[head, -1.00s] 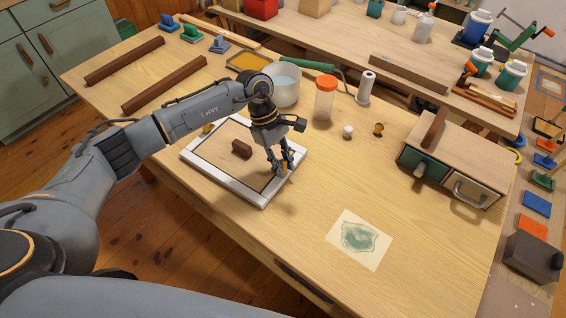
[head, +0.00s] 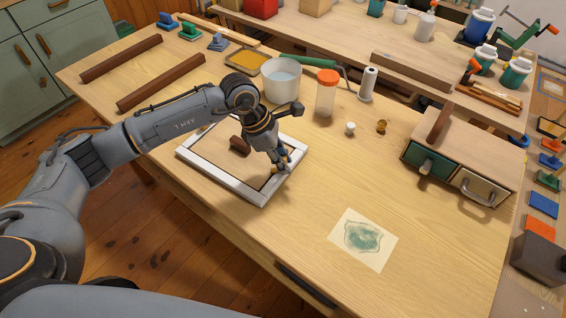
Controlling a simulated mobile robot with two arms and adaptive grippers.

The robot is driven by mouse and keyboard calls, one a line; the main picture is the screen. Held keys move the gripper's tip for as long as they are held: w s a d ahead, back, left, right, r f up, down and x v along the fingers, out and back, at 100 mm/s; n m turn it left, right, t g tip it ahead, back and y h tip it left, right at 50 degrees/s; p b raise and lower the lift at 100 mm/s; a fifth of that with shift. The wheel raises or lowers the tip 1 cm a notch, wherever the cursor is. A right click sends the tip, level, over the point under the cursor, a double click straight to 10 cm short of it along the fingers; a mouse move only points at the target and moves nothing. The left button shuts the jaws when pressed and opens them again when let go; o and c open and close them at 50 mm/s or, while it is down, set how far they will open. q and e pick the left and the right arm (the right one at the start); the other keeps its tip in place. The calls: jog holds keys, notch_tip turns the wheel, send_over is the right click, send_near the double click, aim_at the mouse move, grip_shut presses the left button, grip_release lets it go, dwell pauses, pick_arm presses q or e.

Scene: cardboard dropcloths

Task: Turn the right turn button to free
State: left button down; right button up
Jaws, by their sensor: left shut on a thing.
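A frame with white edges and a brown inner panel (head: 213,146) lies flat on the wooden table. A dark brown block-shaped handle (head: 239,146) sits on the panel. My left gripper (head: 283,166) points down at the right edge of the frame and is shut on the right turn button there. The fingers cover most of the button, so its angle cannot be told. The other turn button is not visible behind my left arm. My right gripper is out of view.
A pale bucket (head: 281,82) and an orange-lidded jar (head: 326,94) stand behind the frame. A drawer box (head: 465,153) stands at the right. A green print (head: 363,239) lies at the front. The table between print and frame is clear.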

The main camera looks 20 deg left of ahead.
pick_arm(q)
jog(key=n+t+b, duration=0.1)
jog(key=n, duration=0.1)
jog(key=n+t+y+b, duration=0.1)
jog(key=n+b, duration=0.1)
jog(key=n, duration=0.1)
jog(key=shift+f+n, duration=0.15)
jog(key=shift+n, duration=0.15)
jog(key=shift+n+t+y+b, duration=0.6)
jog(key=shift+n+b, duration=0.9)
jog(key=shift+n, duration=0.7)
jog(key=c, duration=1.2)
grip_release()
jog(key=shift+o, duration=0.2)
jog(key=shift+r, duration=0.25)
jog(key=v, duration=1.1)
jog(key=shift+r, duration=0.45)
